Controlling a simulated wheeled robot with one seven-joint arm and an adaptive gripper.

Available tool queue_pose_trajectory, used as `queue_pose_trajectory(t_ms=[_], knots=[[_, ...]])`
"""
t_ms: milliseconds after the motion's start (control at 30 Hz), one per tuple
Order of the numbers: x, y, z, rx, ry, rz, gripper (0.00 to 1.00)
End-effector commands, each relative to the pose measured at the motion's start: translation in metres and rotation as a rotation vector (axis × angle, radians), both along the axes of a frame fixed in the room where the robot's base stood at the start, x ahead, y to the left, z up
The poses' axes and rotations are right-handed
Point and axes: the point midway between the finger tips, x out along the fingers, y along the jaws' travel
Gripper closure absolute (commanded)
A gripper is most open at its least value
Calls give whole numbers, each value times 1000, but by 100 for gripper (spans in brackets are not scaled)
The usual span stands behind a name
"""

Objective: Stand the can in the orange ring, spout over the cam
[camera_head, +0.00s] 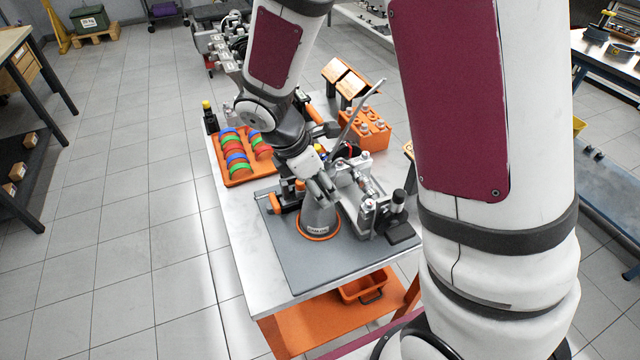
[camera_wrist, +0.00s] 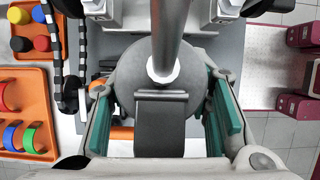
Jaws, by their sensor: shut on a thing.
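The can (camera_head: 318,218) is a grey cone with a label and a long thin spout (camera_head: 362,112) that rises up and to the right. Its base looks to be inside the orange ring (camera_head: 319,236) on the grey mat, and it looks upright. My gripper (camera_head: 318,190) is shut on the can from above and behind. In the wrist view the can (camera_wrist: 160,95) fills the middle, between green finger pads. The cam (camera_head: 368,185) appears to be part of the metal assembly right of the can. I cannot tell exactly what lies under the spout tip.
An orange tray (camera_head: 240,178) with colored rings stands at the left of the table. An orange block (camera_head: 372,135) with several bottles stands behind. A black-capped device (camera_head: 398,208) sits right of the can. The front of the grey mat (camera_head: 325,268) is clear.

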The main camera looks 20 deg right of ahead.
Motion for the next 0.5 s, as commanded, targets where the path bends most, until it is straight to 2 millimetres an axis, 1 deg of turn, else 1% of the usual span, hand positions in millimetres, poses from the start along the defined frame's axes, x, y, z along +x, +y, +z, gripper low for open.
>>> queue_pose_trajectory(t_ms=[333,367,400,433,500], knots=[[0,0,-3,0,-1,2,100],[0,0,-3,0,-1,2,51],[0,0,-3,0,-1,2,42],[0,0,-3,0,-1,2,35],[0,0,-3,0,-1,2,35]])
